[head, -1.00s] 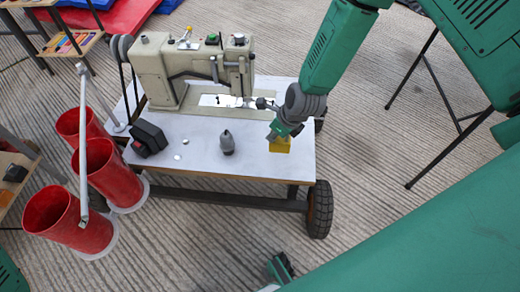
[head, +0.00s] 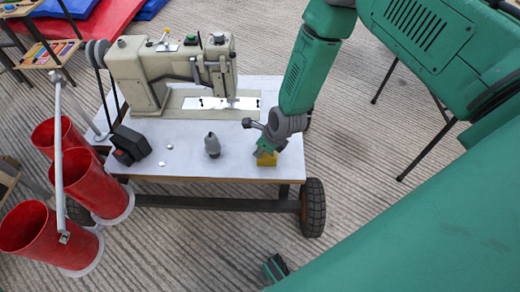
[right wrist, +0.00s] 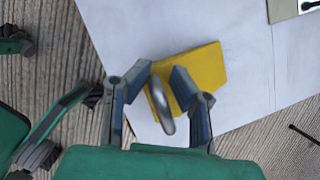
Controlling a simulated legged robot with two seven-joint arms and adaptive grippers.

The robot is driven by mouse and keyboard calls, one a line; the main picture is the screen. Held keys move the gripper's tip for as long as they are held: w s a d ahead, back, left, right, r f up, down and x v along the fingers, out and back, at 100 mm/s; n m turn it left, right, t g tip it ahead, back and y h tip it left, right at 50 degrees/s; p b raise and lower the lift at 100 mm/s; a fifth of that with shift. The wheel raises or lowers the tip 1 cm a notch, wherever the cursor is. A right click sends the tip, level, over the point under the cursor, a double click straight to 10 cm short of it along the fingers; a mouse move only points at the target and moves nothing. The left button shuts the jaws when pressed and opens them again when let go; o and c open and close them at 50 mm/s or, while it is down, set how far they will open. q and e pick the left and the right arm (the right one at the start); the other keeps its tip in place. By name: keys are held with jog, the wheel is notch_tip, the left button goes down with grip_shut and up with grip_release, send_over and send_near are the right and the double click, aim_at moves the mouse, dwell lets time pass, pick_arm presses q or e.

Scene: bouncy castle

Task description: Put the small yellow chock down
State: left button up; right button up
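The small yellow chock (head: 267,159) is at the near right corner of the white table top (head: 185,160). It also shows in the right wrist view (right wrist: 205,68), with a grey metal ring (right wrist: 161,105) on it. My right gripper (head: 268,146) is directly above the chock. In the right wrist view, its fingers (right wrist: 160,72) angle inward, closed on the chock at its ring. The chock's underside is hidden, so I cannot tell whether it touches the table.
A beige sewing machine (head: 140,75) stands at the back of the table. A grey pointed object (head: 212,146) and a black box (head: 130,144) stand on the table left of the chock.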

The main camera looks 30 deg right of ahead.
jog(key=shift+a, duration=0.15)
jog(key=shift+s+r, duration=0.1)
jog(key=shift+r, duration=0.2)
jog(key=p+v, duration=0.4)
jog(key=v, duration=0.7)
jog(key=s+f+n+g+h, duration=0.1)
jog(key=s+f+n+g, duration=0.1)
jog(key=s+n, duration=2.2)
jog(key=n+g, duration=0.1)
jog(key=n, duration=0.5)
jog(key=shift+s+f+n+g+h, duration=0.2)
jog(key=shift+n+g+h, duration=0.1)
jog(key=shift+n+h, duration=0.1)
